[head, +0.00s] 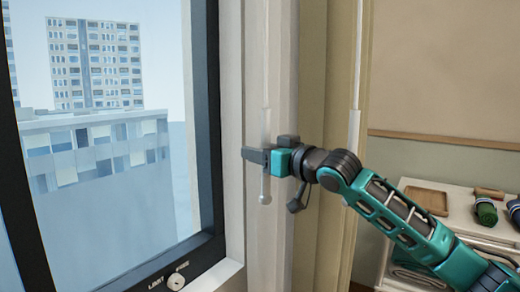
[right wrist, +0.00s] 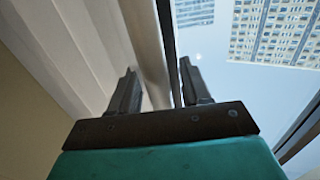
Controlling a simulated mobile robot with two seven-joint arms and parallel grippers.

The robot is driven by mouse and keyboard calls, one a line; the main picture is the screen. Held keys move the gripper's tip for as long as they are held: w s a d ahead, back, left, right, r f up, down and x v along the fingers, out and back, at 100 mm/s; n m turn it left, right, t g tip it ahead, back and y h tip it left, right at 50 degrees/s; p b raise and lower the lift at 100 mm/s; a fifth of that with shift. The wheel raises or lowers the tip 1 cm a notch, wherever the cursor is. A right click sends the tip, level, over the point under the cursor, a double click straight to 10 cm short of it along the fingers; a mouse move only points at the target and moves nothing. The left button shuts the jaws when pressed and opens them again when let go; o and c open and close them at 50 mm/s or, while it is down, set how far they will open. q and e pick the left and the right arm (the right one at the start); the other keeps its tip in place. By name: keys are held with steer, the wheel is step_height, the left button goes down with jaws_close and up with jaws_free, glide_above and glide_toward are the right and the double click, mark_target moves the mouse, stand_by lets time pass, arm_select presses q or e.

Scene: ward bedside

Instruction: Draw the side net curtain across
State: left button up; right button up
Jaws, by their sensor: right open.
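The pale net curtain (head: 256,70) is gathered in a narrow bunch at the right side of the window. It also shows at the left of the right wrist view (right wrist: 75,50). A slim grey draw rod (head: 265,188) hangs in front of it. My right gripper (head: 265,153) is at the rod's lower part, close to the curtain. In the right wrist view its two fingers are apart, and a long greyish bar (right wrist: 148,45), apparently the rod, runs between them. I cannot tell whether a finger touches it. My left gripper is not in view.
The dark-framed window (head: 212,150) is uncovered, with buildings outside. A thicker beige curtain (head: 310,80) hangs right of the net, with another pale rod (head: 354,135). A bedside unit (head: 462,208) with a wooden board (head: 426,201) and small items stands lower right, behind my right arm.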

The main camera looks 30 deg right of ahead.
steer(key=shift+w, duration=0.1)
jaws_close()
stand_by(0.5)
